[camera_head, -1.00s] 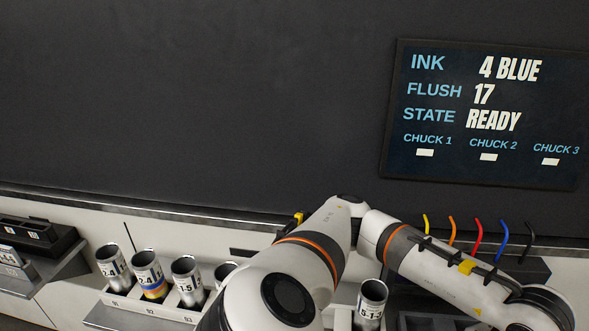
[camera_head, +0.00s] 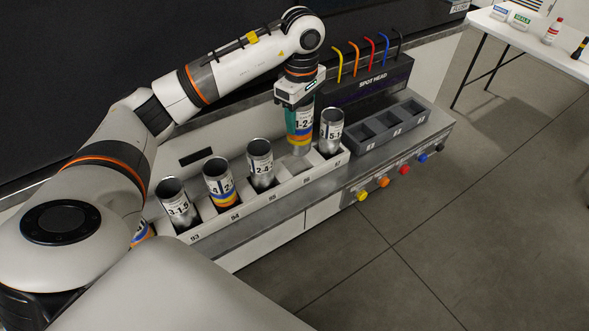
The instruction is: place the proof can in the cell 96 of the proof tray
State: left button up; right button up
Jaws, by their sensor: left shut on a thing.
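The proof can (camera_head: 304,127) is silver, with a white label reading "1-2" and blue and yellow-orange bands. My left gripper (camera_head: 292,119), with teal fingers, is shut on it from above and holds it upright. The can is over cell 96 of the proof tray (camera_head: 283,190), a long white row with numbered cells. Its lower end is close to the cell's opening; I cannot tell whether it has entered. Cans stand in cell 95 (camera_head: 261,165) and cell 97 (camera_head: 331,131), on either side. My right gripper is not in view.
More cans stand in cell 94 (camera_head: 219,182) and cell 93 (camera_head: 177,206). The spot head (camera_head: 370,84) with coloured hooks is behind on the right. A grey three-pocket block (camera_head: 405,122) lies right of the tray. A white table (camera_head: 530,38) is far right, beyond open floor.

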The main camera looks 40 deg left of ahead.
aim_at(298, 144)
pick_arm(q)
jog(key=shift+w+a+f+n+p, duration=0.35)
jog(key=shift+w+a+f+n, duration=0.15)
jog(key=shift+f+n, duration=0.25)
notch_tip(298, 144, down, 4)
jog(key=shift+s+r+p, duration=0.1)
jog(key=shift+s+p, duration=0.05)
jog(key=shift+p, duration=0.4)
jog(key=shift+f, duration=0.65)
notch_tip(298, 144, down, 3)
jog(key=shift+p, duration=0.6)
jog(key=shift+f, duration=0.1)
jog(key=shift+f+b, duration=0.2)
jog(key=shift+b, duration=0.1)
jog(key=o, duration=0.9)
jog(key=shift+r, duration=0.1)
jog(key=shift+o, duration=0.2)
